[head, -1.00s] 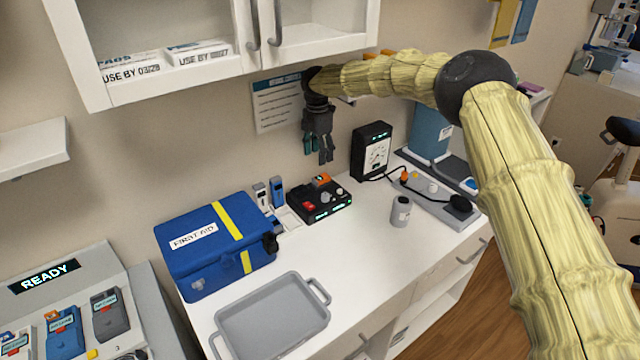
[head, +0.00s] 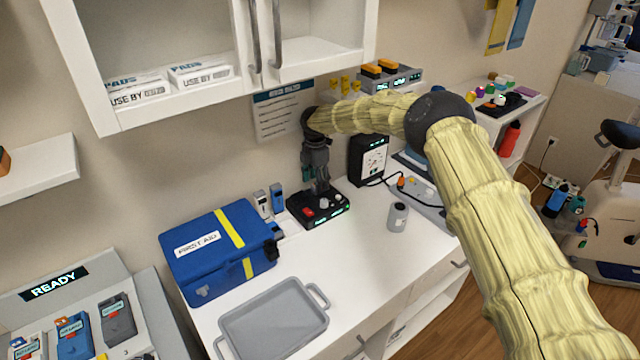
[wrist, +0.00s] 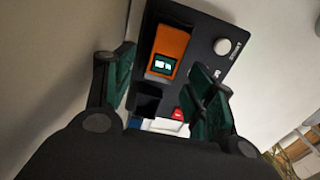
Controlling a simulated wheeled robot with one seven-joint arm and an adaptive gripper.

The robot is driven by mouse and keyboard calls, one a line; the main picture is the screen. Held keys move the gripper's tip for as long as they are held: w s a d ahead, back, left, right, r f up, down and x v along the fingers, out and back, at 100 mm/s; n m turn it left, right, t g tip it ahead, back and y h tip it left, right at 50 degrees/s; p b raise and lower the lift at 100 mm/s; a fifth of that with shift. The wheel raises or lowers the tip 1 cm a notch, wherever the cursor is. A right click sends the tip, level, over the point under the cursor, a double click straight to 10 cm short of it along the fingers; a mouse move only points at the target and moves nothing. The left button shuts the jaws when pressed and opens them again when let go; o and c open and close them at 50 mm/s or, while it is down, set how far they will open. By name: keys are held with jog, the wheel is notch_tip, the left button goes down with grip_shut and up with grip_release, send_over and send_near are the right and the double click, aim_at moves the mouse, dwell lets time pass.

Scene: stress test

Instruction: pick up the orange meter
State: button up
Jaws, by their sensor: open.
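The orange meter (wrist: 168,50) shows in the wrist view, seated in a slot of a black dock (wrist: 205,25), its small lit screen facing me. My gripper (wrist: 160,78) is open, with one green-padded finger on each side of the meter in the picture. I cannot tell whether either finger touches it. In the head view my gripper (head: 318,188) points down just above the black dock (head: 325,219) on the white counter. It hides the meter there.
The blue first aid case (head: 218,250) and two upright handheld devices (head: 269,200) stand left of the dock. A grey tray (head: 232,343) lies in front. Cabinets (head: 185,98) hang above.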

jog(key=shift+f, duration=0.75)
jog(key=c, duration=1.2)
jog(key=shift+r, duration=0.1)
